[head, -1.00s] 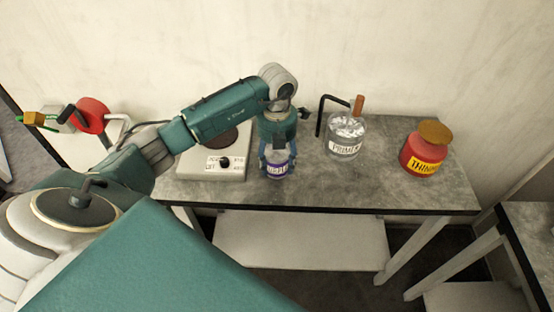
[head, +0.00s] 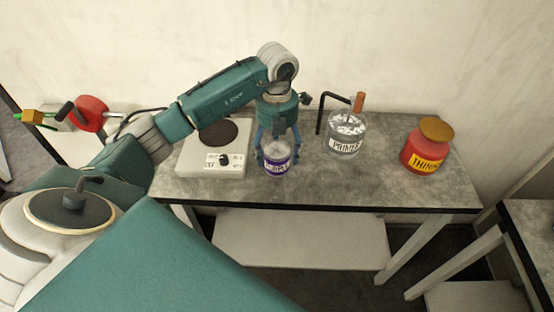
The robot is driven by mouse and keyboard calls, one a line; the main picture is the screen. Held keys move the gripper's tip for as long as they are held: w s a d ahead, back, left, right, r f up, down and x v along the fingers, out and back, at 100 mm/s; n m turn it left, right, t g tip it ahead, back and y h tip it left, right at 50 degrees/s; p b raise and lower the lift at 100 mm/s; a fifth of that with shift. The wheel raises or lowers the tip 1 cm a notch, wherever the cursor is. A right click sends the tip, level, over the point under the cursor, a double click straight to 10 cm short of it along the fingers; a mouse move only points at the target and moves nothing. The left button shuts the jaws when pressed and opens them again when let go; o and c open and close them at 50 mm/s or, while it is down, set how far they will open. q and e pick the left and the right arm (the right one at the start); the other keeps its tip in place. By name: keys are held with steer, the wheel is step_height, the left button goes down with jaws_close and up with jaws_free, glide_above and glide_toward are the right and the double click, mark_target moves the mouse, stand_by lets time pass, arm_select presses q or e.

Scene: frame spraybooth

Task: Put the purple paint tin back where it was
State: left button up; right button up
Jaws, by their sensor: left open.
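The purple paint tin (head: 277,164), with a white top and a purple label, stands upright on the grey table near its front edge, between the hotplate and the primer jar. My left gripper (head: 277,146) points down just above and behind the tin. Its fingers are open and spread to either side of the tin's top. I cannot tell whether a finger touches the tin. My right gripper is not in view.
A white hotplate (head: 216,163) with a dark round plate stands left of the tin. The primer jar (head: 345,138) and the red thinner jar (head: 424,152) stand to the right. The table (head: 385,188) is bare between the tin and the thinner jar along the front.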

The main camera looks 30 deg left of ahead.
arm_select(q)
step_height(320, 180, up, 8)
steer(key=shift+r+b, duration=0.2)
steer(key=shift+b, duration=0.45)
steer(key=shift+f, duration=0.1)
